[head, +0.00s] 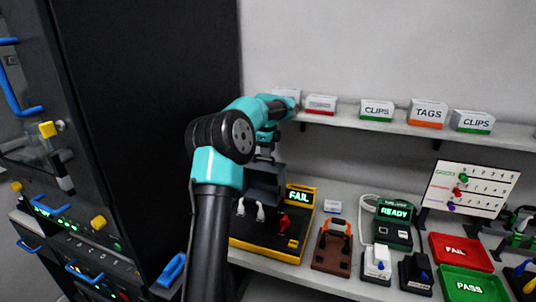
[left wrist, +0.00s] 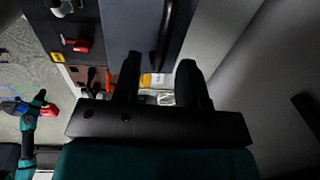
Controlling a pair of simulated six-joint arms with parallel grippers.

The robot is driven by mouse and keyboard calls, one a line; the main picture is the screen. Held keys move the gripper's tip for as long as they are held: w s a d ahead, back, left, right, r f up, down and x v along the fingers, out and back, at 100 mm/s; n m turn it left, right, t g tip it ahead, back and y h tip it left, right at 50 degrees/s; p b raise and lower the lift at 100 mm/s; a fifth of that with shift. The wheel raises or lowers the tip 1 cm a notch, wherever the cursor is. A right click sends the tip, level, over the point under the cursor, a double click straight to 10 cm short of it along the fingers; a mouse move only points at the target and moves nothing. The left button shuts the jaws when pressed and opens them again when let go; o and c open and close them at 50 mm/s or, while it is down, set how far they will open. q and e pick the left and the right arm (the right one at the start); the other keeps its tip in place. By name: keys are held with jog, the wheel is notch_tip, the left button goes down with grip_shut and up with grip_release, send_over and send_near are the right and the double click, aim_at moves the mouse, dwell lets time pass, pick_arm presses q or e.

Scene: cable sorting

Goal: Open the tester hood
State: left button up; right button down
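The tester (head: 270,238) is a yellow and black unit on the bench with a FAIL display, white knobs and a red switch. Its dark grey hood (head: 266,184) stands raised at the tester's back, partly behind my left arm. My left gripper (head: 265,156) is at the top of the hood, pointing down. In the left wrist view the two black fingers (left wrist: 160,66) are apart. The hood's black bar handle (left wrist: 164,38) runs into the gap between them; contact cannot be told. A teal arm, probably my right, shows there at the left edge; its gripper state is unclear.
A tall black rack (head: 150,110) stands close on the left. A shelf (head: 345,122) with labelled boxes runs above the bench. Right of the tester are a brown clamp (head: 332,247), a READY unit (head: 393,222), and red FAIL (head: 461,252) and green PASS (head: 472,285) trays.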

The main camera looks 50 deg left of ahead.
pick_arm(q)
jog(key=shift+f, duration=0.75)
jog(key=shift+c, duration=0.4)
grip_shut()
